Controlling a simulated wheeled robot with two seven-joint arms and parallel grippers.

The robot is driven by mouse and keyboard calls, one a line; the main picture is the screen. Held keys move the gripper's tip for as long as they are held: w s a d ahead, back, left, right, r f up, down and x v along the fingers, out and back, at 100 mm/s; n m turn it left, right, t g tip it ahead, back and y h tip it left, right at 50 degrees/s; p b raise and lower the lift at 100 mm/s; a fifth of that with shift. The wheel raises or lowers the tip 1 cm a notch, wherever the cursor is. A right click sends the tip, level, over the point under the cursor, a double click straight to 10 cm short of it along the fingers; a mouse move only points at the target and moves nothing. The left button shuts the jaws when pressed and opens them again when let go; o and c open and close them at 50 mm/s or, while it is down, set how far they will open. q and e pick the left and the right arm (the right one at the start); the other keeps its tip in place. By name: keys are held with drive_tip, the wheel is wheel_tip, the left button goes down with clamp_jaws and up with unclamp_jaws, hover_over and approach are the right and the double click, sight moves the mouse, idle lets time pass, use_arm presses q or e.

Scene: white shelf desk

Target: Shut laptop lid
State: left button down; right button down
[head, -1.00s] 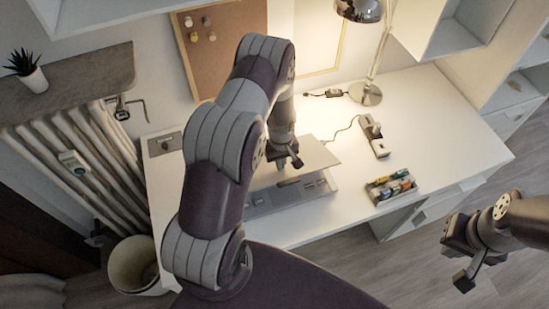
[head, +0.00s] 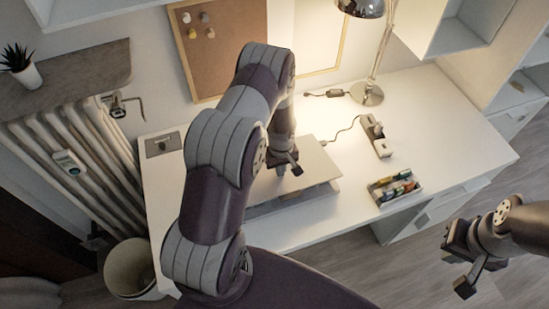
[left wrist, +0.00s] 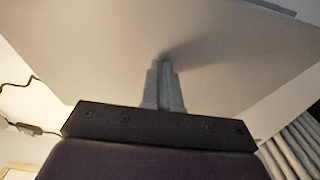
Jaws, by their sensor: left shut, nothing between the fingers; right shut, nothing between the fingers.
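The laptop lies on the white desk, partly hidden by my left arm. Its pale grey lid (head: 316,166) is tilted low over the base (head: 292,203), with a gap visible at the front edge. My left gripper (head: 290,170) is shut and empty, at the lid's upper side in the head view. In the left wrist view the shut fingers (left wrist: 164,68) point at the broad pale lid (left wrist: 165,35) and look close to or touching it. My right gripper (head: 457,275) is shut and empty, off the desk's front right.
A tray of small coloured items (head: 394,187) and a power strip (head: 376,136) lie right of the laptop. A lamp (head: 367,93) stands behind. The desk (head: 450,130) is clear at the right. A bin (head: 130,268) and radiator (head: 75,165) are at the left.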

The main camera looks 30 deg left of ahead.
use_arm(q)
drive_tip(key=shift+f+b, duration=1.75)
drive_tip(key=shift+f, duration=0.55)
drive_tip(key=shift+r+p, duration=2.75)
drive_tip(key=shift+r, duration=0.85)
drive_tip(key=shift+r+p, duration=0.35)
drive_tip(key=shift+r, duration=0.05)
wheel_tip(320, 180, up, 7)
drive_tip(key=p, duration=0.5)
